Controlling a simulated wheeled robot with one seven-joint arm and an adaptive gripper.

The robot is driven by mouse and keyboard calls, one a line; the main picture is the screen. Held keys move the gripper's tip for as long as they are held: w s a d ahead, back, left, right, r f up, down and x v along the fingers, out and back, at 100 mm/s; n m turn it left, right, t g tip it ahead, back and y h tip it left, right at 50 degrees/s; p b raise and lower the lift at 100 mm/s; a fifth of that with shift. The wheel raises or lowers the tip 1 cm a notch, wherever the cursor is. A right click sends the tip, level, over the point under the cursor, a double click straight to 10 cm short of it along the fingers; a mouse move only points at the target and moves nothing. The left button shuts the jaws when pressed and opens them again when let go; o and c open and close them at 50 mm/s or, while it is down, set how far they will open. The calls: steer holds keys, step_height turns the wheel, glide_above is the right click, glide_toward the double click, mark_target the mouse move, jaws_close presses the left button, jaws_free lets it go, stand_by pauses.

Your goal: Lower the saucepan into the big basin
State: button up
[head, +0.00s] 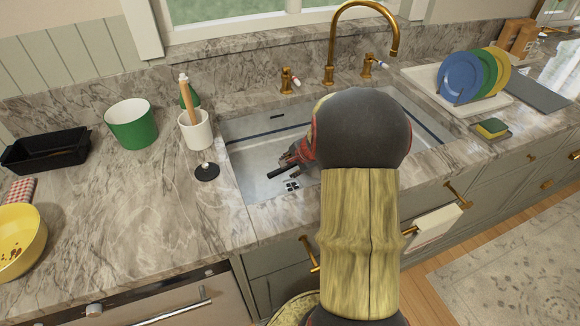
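The big basin (250,150) is a pale sink set into the marble counter, with a drain in its floor. My arm crosses in front of it and hides much of its middle and right. My gripper (287,164) is over the left part of the basin, partly hidden behind my arm. A dark rod-like piece shows at its tip; I cannot tell whether it is a finger or a pan handle. No saucepan can be clearly made out. A green pot (131,124) with a pale inside stands upright on the counter to the left, apart from my gripper.
A white crock (195,131) with utensils and a small black-based item (207,171) stand left of the basin. A brass faucet (331,45) rises behind it. A dish rack with plates (462,77) and a sponge (491,127) are at right.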

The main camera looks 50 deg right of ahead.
steer(key=v, duration=1.2)
steer(key=shift+w, duration=0.1)
steer(key=w+a+r+n+y+p, duration=0.1)
steer(key=a+r+n, duration=0.4)
steer(key=a, duration=0.5)
steer(key=w+a+r+n+y+p, duration=0.15)
steer(key=a+r+n, duration=0.35)
steer(key=a, duration=0.5)
steer(key=s+a+r+n+p, duration=0.1)
steer(key=s+a+r+n, duration=0.3)
steer(key=a, duration=0.4)
steer(key=s+a+r+n+p, duration=0.2)
steer(key=s+a+r+n, duration=0.2)
steer(key=s+a+n, duration=0.3)
steer(key=shift+s+a+g+h, duration=0.35)
steer(key=shift+s+a+g, duration=0.1)
steer(key=shift+a, duration=0.5)
steer(key=shift+d+r, duration=0.1)
steer(key=shift+d, duration=0.05)
steer(key=shift+c, duration=0.8)
